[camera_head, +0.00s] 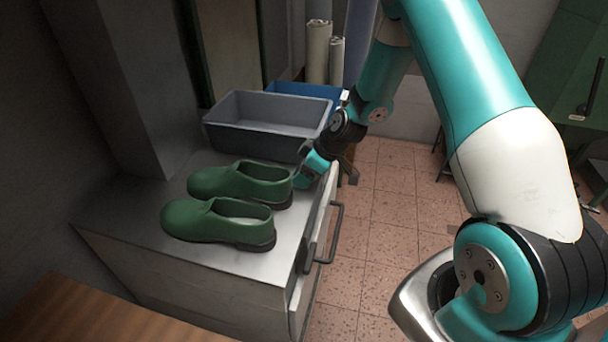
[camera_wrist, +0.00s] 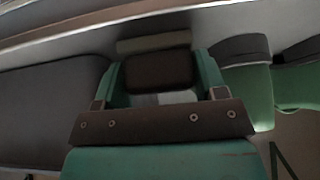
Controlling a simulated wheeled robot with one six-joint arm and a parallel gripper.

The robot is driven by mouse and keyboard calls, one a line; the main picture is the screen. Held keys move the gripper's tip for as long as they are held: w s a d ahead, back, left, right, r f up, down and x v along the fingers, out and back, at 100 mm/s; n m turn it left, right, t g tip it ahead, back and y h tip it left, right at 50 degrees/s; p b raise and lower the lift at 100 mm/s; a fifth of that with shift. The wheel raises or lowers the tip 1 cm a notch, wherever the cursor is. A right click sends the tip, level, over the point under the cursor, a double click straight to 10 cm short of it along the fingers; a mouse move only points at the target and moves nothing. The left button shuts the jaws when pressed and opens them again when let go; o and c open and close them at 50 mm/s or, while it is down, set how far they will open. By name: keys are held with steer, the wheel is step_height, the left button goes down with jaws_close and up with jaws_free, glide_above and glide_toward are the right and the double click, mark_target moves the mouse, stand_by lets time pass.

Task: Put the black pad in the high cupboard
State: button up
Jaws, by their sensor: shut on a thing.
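My gripper (camera_head: 312,168) is at the right edge of the grey cabinet top, between the green shoes and the grey bin. In the wrist view, my gripper (camera_wrist: 160,80) has its two teal fingers on either side of a dark block, which looks like the black pad (camera_wrist: 158,72), and is shut on it. In the head view the pad cannot be made out. A tall green cupboard (camera_head: 570,75) with a dark handle stands at the far right, partly cut off; I cannot tell whether it is the high cupboard.
Two green shoes (camera_head: 215,221) stand on the cabinet top (camera_head: 140,215) beside my gripper. A grey bin (camera_head: 265,142) and a blue bin (camera_head: 310,90) are behind. Dark handles (camera_head: 335,225) stick out from the cabinet front. The tiled floor (camera_head: 375,215) to the right is clear.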

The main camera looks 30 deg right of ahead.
steer(key=o, duration=0.7)
steer(key=shift+c, duration=0.2)
